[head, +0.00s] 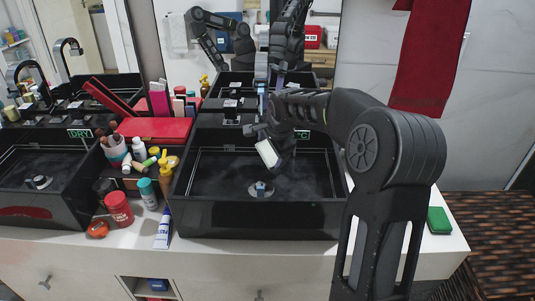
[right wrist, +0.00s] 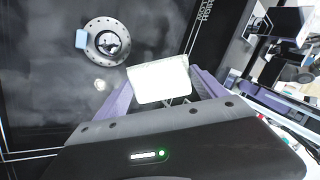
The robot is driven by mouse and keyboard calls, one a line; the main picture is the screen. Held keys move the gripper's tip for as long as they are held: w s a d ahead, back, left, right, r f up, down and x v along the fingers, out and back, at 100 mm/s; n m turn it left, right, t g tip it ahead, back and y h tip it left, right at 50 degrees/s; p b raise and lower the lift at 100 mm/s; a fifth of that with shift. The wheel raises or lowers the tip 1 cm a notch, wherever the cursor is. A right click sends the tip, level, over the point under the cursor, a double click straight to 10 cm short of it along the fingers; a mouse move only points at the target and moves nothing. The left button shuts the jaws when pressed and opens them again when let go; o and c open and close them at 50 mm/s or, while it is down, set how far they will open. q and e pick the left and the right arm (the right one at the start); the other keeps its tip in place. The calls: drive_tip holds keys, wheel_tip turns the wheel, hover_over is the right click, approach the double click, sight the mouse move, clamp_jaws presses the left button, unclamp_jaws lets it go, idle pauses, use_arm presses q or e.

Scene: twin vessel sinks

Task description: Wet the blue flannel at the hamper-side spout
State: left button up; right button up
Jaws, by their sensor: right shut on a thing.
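My right gripper (head: 272,148) hangs over the right black basin (head: 255,220), low and near its back. It is shut on a small pale, nearly white block-shaped thing (head: 267,153). In the right wrist view this pale thing (right wrist: 159,83) sits between the purple fingers of the gripper (right wrist: 160,92). I cannot tell whether it is the flannel; it looks white, not blue. A small light blue thing (head: 261,185) is at the drain, also seen in the right wrist view (right wrist: 81,39). The right basin's spout is hard to make out behind my arm. My left gripper is out of view.
Bottles and jars crowd between the basins, with a red jar (head: 118,208) and tube (head: 163,228) in front. A green block (head: 439,220) lies at right. A mirror stands behind.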

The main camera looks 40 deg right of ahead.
idle(0.7)
drive_tip(key=shift+w+a, duration=0.2)
drive_tip(key=shift+a, duration=0.3)
drive_tip(key=shift+d, duration=0.15)
drive_tip(key=shift+s+d, duration=0.2)
drive_tip(key=shift+d, duration=0.25)
drive_tip(key=shift+a, duration=0.15)
idle(0.6)
drive_tip(key=shift+w+a+b, duration=0.2)
drive_tip(key=shift+a+b, duration=0.15)
drive_tip(key=shift+a, duration=0.1)
drive_tip(key=shift+d, duration=0.15)
